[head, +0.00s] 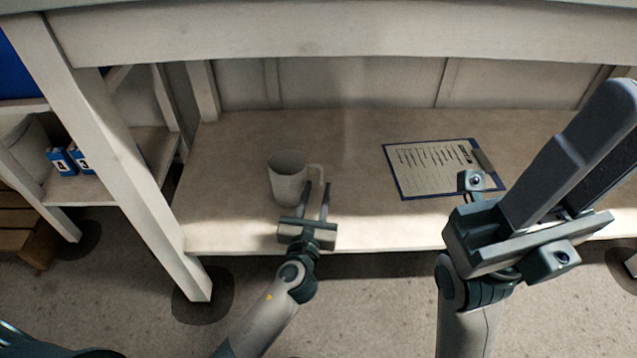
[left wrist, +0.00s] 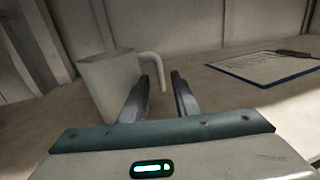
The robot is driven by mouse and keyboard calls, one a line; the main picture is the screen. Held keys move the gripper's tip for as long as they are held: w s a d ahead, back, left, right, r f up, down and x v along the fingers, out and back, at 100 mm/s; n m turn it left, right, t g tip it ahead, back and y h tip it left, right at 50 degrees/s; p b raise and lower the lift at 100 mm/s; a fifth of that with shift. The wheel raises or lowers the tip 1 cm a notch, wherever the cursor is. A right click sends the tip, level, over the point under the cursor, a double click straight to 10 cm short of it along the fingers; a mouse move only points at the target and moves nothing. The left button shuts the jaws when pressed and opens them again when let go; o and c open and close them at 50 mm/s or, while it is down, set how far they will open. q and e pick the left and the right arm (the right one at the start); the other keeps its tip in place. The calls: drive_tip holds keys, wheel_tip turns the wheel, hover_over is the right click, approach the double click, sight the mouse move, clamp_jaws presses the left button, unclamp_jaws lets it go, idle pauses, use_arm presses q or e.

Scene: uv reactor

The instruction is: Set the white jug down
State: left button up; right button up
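The white jug (head: 287,180) stands upright on the pale shelf, left of its middle. It also shows in the left wrist view (left wrist: 108,84), with its handle on the right side. My left gripper (head: 317,188) is open at the handle. Its two fingers (left wrist: 161,78) are apart, with the handle between their tips and a gap visible on the right. The jug's base is partly hidden by the left finger in the left wrist view. My right gripper (head: 622,122) is raised close to the head camera, and its fingers look parted and empty.
The shelf (head: 225,225) has a panelled back wall and a leg at its left front. A clipboard with paper (head: 430,168) lies right of the jug. Bare shelf lies between them. Blue numbered boxes (head: 68,160) sit on a separate rack at the left.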

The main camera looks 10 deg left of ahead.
use_arm(q)
drive_tip(key=s, duration=0.3)
drive_tip(key=s+p, duration=0.1)
drive_tip(key=s, duration=0.5)
drive_tip(key=shift+d, duration=0.35)
drive_tip(key=shift+w, duration=0.1)
